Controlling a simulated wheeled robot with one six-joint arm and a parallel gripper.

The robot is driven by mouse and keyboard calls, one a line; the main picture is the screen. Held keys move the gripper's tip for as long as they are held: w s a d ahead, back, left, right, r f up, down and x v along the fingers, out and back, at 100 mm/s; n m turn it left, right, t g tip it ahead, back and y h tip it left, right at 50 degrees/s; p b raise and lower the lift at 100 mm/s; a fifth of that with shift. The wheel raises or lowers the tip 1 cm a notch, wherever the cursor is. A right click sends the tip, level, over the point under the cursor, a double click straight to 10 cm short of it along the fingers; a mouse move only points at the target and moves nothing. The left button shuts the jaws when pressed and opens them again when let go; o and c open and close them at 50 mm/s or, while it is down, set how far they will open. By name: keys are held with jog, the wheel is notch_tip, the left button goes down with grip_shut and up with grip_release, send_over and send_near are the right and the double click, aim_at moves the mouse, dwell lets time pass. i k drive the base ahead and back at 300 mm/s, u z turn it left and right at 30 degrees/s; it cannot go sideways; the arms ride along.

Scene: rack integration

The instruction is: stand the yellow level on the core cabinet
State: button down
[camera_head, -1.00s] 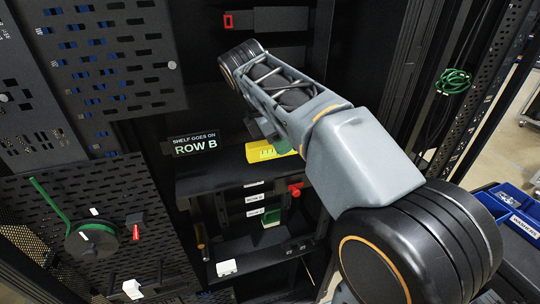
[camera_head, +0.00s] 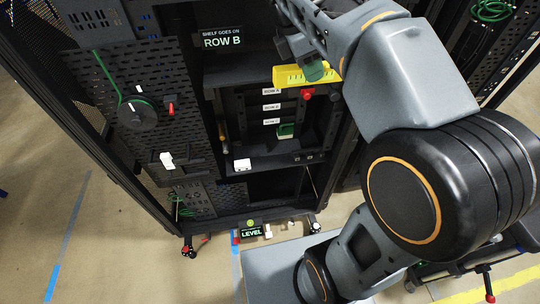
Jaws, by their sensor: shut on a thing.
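The yellow level (camera_head: 291,77) lies roughly level across the open front of the dark cabinet (camera_head: 205,118), just below and right of the ROW B sign (camera_head: 222,39). My gripper (camera_head: 314,69) comes down from above and is shut on the level near its right part. My arm hides the fingers partly and the area behind. Whether the level touches the shelf behind it cannot be told. A small sign reading LEVEL (camera_head: 251,232) stands low at the cabinet's front base.
Row labels (camera_head: 271,107), a red knob (camera_head: 307,95) and a green block (camera_head: 285,131) sit inside the bay below the level. A cable reel (camera_head: 137,113) hangs on the perforated panel at left. Open floor (camera_head: 110,245) lies at lower left.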

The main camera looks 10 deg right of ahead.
aim_at(274, 163)
jog(key=u, duration=1.35)
jog(key=k, duration=0.6)
jog(key=z, duration=0.55)
jog(key=i, duration=1)
